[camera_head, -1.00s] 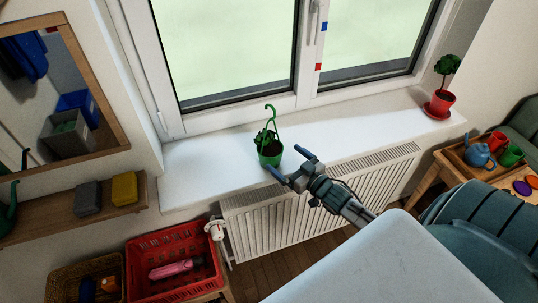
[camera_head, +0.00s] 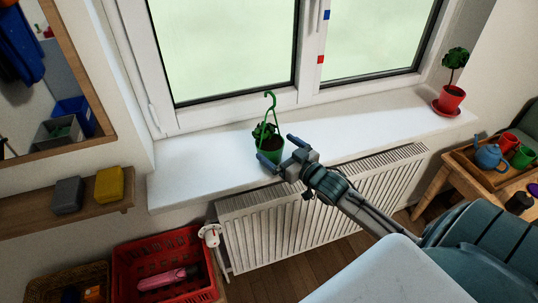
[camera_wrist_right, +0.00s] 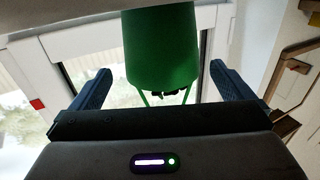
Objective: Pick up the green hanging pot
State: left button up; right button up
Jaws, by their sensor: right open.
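The green hanging pot (camera_head: 268,146) stands upright on the white windowsill, with a small plant in it and a hooked green hanger rising above. My right gripper (camera_head: 281,149) is at the pot's near side, open, with one finger to the left of the pot and one to the right. In the right wrist view the pot (camera_wrist_right: 161,48) shows large between the two blue fingers of the right gripper (camera_wrist_right: 160,88), with a visible gap on each side. My left gripper is not in view.
The windowsill (camera_head: 190,175) is clear to both sides of the pot. A red pot (camera_head: 450,98) with a small tree stands at its right end. A white radiator (camera_head: 290,225) is below the sill. A red crate (camera_head: 125,270) is at lower left.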

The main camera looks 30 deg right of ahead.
aim_at(269, 142)
jog(key=shift+w+a+f+b, duration=0.15)
jog(key=shift+w+a+b, duration=0.1)
jog(key=shift+w+b, duration=0.5)
jog(key=shift+w+a, duration=0.15)
jog(key=shift+w, duration=0.85)
jog(key=shift+c, duration=0.4)
jog(key=c, duration=1.1)
jog(key=shift+r, duration=0.2)
jog(key=shift+c, duration=0.3)
jog(key=shift+r, duration=0.1)
